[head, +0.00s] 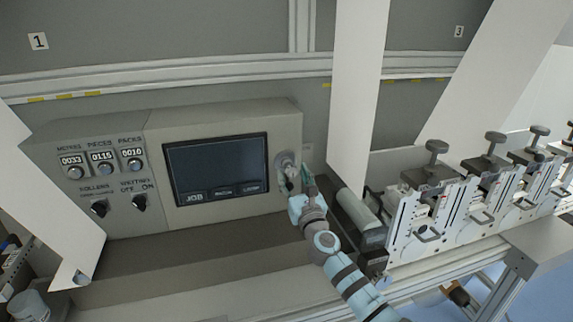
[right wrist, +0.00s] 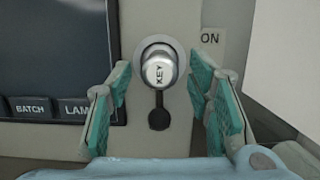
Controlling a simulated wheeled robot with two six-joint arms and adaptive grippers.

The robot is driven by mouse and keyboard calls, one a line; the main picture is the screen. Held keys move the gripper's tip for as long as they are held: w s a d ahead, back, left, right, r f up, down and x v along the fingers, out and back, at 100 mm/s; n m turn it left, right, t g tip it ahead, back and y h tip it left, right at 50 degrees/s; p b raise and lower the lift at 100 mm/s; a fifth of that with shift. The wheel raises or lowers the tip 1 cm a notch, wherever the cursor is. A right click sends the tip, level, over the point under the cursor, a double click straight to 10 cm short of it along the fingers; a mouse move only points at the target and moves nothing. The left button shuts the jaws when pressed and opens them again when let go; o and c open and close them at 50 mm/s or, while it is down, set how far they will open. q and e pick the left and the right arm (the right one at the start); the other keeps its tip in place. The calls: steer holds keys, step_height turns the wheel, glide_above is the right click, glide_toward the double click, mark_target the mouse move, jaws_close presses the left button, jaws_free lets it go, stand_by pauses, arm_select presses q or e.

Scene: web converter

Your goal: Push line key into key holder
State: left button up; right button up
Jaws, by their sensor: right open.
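The line key (right wrist: 159,72) is a silver cylinder marked KEY, with a dark tag hanging below it. It stands in front of the round key holder (right wrist: 147,45) on the console face, right of the screen. How deep it sits in the holder I cannot tell. In the head view the key holder (head: 284,158) is partly hidden by my right gripper (head: 296,182). In the right wrist view the right gripper (right wrist: 165,95) is open, its teal-padded fingers on either side of the key and apart from it. My left gripper is not in view.
The console screen (head: 215,167) is left of the key, with counters and two dark knobs (head: 99,208) further left. A white web sheet (head: 355,90) hangs close on the right. Beyond it stands a row of metal units (head: 435,205). A ledge (head: 190,260) runs below the console.

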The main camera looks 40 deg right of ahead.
steer(key=shift+c, duration=0.4)
jaws_close()
steer(key=shift+r+p+v, duration=0.15)
steer(key=shift+p+v, duration=0.2)
steer(key=shift+v, duration=0.3)
steer(key=shift+r+p+v, duration=0.15)
steer(key=shift+p+v, duration=0.15)
steer(key=shift+v, duration=0.3)
steer(key=r+p+v, duration=0.1)
steer(key=v, duration=0.5)
steer(key=shift+s+r+p, duration=0.2)
steer(key=shift+s+p, duration=0.1)
steer(key=shift+p, duration=0.1)
steer(key=shift+a, duration=0.1)
